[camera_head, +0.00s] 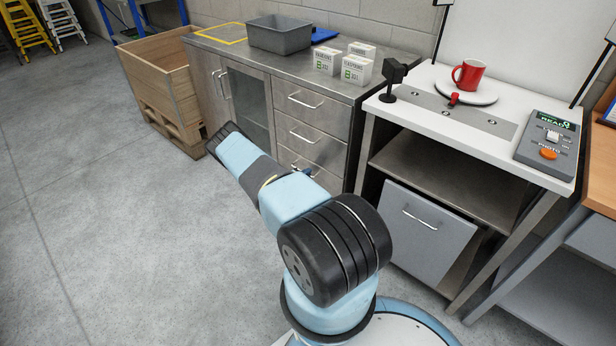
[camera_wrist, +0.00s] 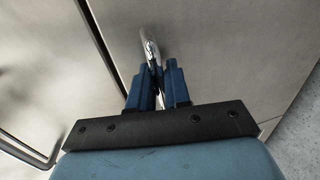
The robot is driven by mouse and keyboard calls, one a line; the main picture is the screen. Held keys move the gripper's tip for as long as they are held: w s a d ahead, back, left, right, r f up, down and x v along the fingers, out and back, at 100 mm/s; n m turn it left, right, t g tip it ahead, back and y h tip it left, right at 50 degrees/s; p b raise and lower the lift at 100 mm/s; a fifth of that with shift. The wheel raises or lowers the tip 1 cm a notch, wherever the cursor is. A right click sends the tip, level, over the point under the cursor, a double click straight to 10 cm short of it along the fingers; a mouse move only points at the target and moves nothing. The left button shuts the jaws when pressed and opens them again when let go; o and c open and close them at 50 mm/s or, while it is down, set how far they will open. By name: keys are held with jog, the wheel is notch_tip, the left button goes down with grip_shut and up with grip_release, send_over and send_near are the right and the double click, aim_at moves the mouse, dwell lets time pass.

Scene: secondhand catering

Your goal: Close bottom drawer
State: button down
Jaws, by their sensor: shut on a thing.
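The steel cabinet at the back has a column of drawers with bar handles: a top drawer (camera_head: 330,120), a middle drawer (camera_head: 325,152) and a bottom drawer (camera_head: 325,180). My arm hides much of the bottom drawer in the head view, so I cannot tell how far out it stands. In the wrist view my gripper (camera_wrist: 155,88) is shut on the shiny bar handle (camera_wrist: 148,42) of a flat grey drawer front (camera_wrist: 220,50). In the head view only a small dark part of my gripper shows by the bottom drawer, behind my arm.
A wooden crate (camera_head: 160,75) stands left of the cabinet. A grey bin (camera_head: 280,36) and several white boxes (camera_head: 357,70) are on top. At right, a white table (camera_head: 440,115) holds a red mug (camera_head: 468,75), with a grey handled front (camera_head: 425,235) below. The floor at left is clear.

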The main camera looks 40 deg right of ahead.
jog(key=shift+d+f, duration=0.1)
jog(key=c, duration=1.3)
grip_release()
jog(key=shift+d, duration=0.1)
jog(key=v, duration=1.4)
jog(key=shift+f, duration=0.1)
